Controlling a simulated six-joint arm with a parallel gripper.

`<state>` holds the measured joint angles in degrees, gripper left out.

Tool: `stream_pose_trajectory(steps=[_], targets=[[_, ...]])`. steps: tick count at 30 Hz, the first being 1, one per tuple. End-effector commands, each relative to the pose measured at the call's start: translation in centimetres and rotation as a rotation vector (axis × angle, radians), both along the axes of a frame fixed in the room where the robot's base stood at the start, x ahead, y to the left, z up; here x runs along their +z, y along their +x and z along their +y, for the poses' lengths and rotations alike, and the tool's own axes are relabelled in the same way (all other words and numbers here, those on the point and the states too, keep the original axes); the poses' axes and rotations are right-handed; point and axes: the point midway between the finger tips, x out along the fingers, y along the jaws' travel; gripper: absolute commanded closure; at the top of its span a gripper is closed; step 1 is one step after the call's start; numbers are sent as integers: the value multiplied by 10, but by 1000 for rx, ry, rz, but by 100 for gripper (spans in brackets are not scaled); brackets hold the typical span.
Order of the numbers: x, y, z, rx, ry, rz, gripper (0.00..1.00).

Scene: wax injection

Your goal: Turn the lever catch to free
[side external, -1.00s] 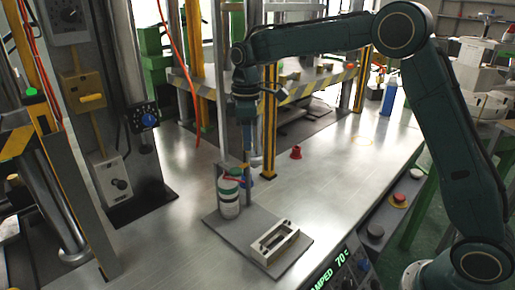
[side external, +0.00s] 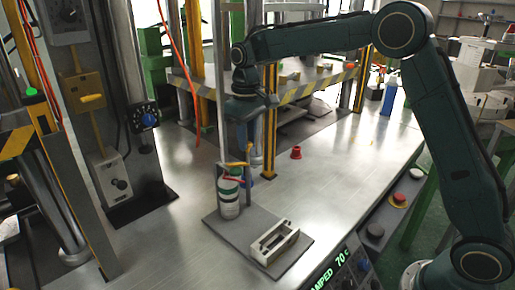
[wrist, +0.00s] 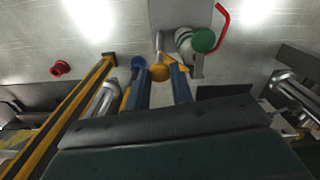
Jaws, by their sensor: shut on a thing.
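A red hooked handle (wrist: 221,30) runs past the green cap. The lever's pivot is partly hidden.
A pale slotted block (side external: 275,243) lies on the grey plate (side external: 238,233). A red knob (side external: 297,152) stands on the bench behind. A yellow post (side external: 269,130) is close behind my gripper. The bench to the right is largely clear.

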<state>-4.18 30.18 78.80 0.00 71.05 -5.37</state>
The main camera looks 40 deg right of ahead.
Motion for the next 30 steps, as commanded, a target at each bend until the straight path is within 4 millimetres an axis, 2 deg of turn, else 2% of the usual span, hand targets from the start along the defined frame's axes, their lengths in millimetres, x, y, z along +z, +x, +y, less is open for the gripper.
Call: stream_pose_trajectory(steps=[21, 30], targets=[[1, 0, 0, -674, 1, -4, 100], [2, 0, 0, -871, 1, -4, 100]])
